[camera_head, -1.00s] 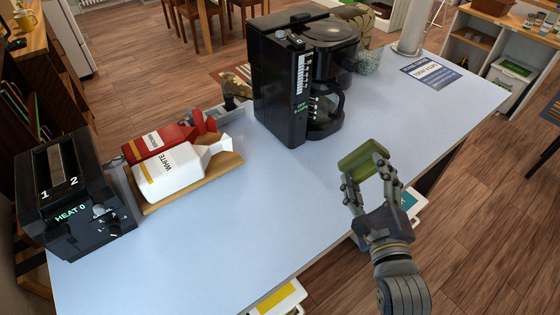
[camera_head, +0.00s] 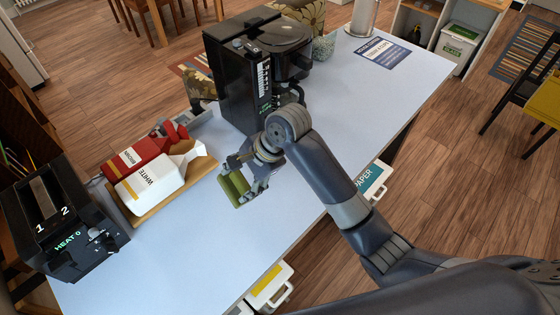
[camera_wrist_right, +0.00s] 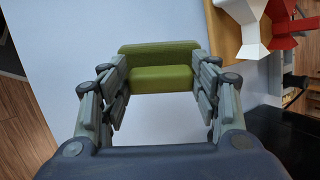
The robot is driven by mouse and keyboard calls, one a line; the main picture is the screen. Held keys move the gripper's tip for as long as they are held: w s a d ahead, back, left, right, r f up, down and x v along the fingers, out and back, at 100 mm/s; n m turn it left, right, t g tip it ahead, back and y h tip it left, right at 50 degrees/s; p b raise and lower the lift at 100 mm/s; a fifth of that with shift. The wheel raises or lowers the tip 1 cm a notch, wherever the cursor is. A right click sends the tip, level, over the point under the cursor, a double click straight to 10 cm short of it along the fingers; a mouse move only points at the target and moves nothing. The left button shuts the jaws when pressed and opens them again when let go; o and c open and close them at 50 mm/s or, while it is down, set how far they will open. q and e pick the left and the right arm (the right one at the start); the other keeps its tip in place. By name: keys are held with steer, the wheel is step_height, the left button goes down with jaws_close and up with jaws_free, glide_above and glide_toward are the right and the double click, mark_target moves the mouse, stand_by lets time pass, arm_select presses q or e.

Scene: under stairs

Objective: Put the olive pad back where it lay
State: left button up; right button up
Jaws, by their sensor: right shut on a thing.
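The olive pad (camera_head: 236,188) is a small green block held between the fingers of my right gripper (camera_head: 243,177). In the head view it is over the blue-white tabletop (camera_head: 200,240), to the right of the bread-bag board and in front of the coffee maker. In the right wrist view the olive pad (camera_wrist_right: 160,72) spans the gap between the fingers of my right gripper (camera_wrist_right: 158,85), with pale tabletop behind it. I cannot tell whether the pad touches the table. My left gripper is not clearly in view.
A black coffee maker (camera_head: 238,85) stands behind my right gripper. A wooden board (camera_head: 200,170) carries a white bag (camera_head: 150,182) and a red bag (camera_head: 130,158). A black toaster (camera_head: 60,225) is at the left. A sign (camera_head: 383,53) lies far right. The front tabletop is clear.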

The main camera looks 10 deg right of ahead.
steer(key=d+r+n+g+h+p, duration=0.1)
steer(key=n, duration=0.1)
steer(key=s+d+r+n+g+h+p, duration=0.1)
steer(key=d+n+h, duration=0.1)
steer(key=shift+s, duration=0.1)
steer(key=s+d+r+n+h+p, duration=0.2)
steer(key=d+r+n, duration=0.1)
steer(key=d, duration=0.3)
steer(key=f, duration=1)
steer(key=shift+w, duration=0.25)
arm_select(q)
steer(key=shift+d+r, duration=0.3)
steer(key=shift+r, duration=0.5)
steer(key=shift+d+r, duration=0.3)
steer(key=shift+r, duration=0.55)
steer(key=shift+d+r, duration=0.3)
steer(key=shift+r, duration=0.5)
arm_select(e)
steer(key=shift+a+f, duration=0.1)
steer(key=shift+f, duration=0.45)
steer(key=o, duration=1.3)
steer(key=o, duration=0.5)
steer(key=shift+c, duration=0.2)
